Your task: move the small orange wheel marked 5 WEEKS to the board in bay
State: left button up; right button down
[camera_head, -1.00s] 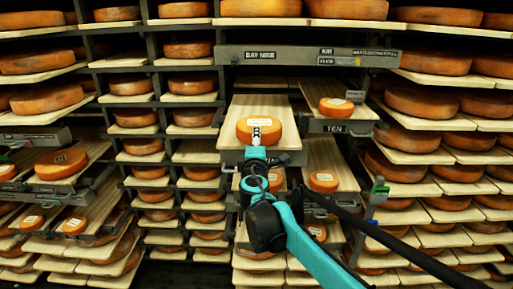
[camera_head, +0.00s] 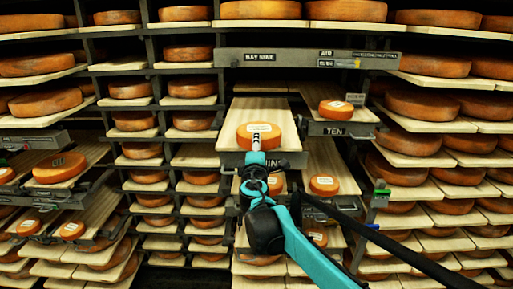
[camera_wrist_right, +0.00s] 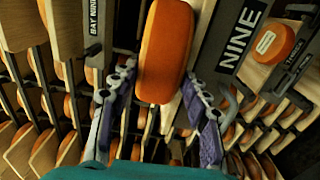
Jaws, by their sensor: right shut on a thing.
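A small orange wheel (camera_head: 246,141) with a white label on top is at the front of the pale board (camera_head: 240,108) in bay NINE. The label is too small to read. My right gripper (camera_head: 255,155) reaches it from the front and is shut on it. In the right wrist view the wheel (camera_wrist_right: 160,55) lies between the two fingers of the gripper (camera_wrist_right: 160,110); the contact itself is hard to see. I cannot tell if the wheel is lifted off the board. My left gripper is not in view.
A BAY NINE beam (camera_head: 300,57) crosses above the board. To the right, the TEN board holds another small labelled wheel (camera_head: 336,110). A lower board carries a further labelled wheel (camera_head: 324,186). Racks full of wheels stand on both sides. The board behind the gripped wheel is bare.

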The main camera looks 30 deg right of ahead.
jog(key=shift+f, duration=0.15)
jog(key=c, duration=0.7)
grip_release()
jog(key=shift+s+a, duration=0.1)
jog(key=shift+s, duration=0.05)
